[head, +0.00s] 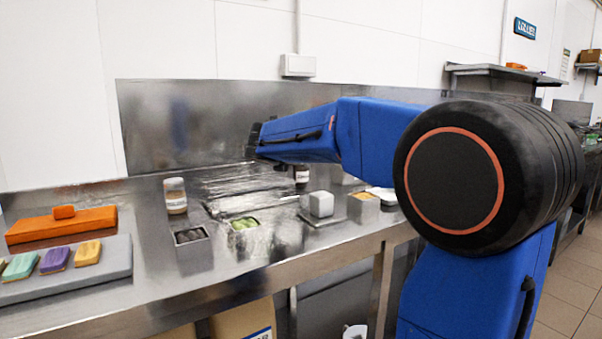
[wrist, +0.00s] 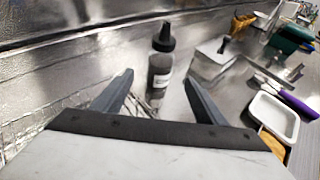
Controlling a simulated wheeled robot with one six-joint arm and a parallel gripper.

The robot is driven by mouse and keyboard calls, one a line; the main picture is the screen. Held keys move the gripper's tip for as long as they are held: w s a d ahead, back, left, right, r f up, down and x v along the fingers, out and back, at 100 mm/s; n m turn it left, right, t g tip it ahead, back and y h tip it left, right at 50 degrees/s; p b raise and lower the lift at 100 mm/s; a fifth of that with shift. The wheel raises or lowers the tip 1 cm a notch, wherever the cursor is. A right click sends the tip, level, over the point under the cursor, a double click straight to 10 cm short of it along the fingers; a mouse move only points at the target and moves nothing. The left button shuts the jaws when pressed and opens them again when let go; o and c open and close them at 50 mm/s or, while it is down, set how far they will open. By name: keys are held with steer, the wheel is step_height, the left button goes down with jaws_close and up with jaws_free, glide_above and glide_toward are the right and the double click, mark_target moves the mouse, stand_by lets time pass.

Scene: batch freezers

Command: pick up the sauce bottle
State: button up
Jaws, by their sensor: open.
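The sauce bottle (wrist: 160,72) stands upright on the steel counter in the wrist view, with a dark pointed cap and a pale label. In the head view my gripper (head: 254,140) is small and dark at the arm's end, above the counter.
A white tray (wrist: 284,119) and a purple-handled tool (wrist: 290,98) lie farther right. In the head view, a jar (head: 175,196) and an orange block (head: 62,225) sit left. A steel backsplash (head: 150,130) rises behind.

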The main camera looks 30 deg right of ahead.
mark_target(301, 170)
steer(key=x, duration=1.1)
steer(key=shift+w+d, duration=0.1)
steer(key=shift+d, duration=0.05)
steer(key=shift+c, duration=0.6)
steer(key=c, duration=1)
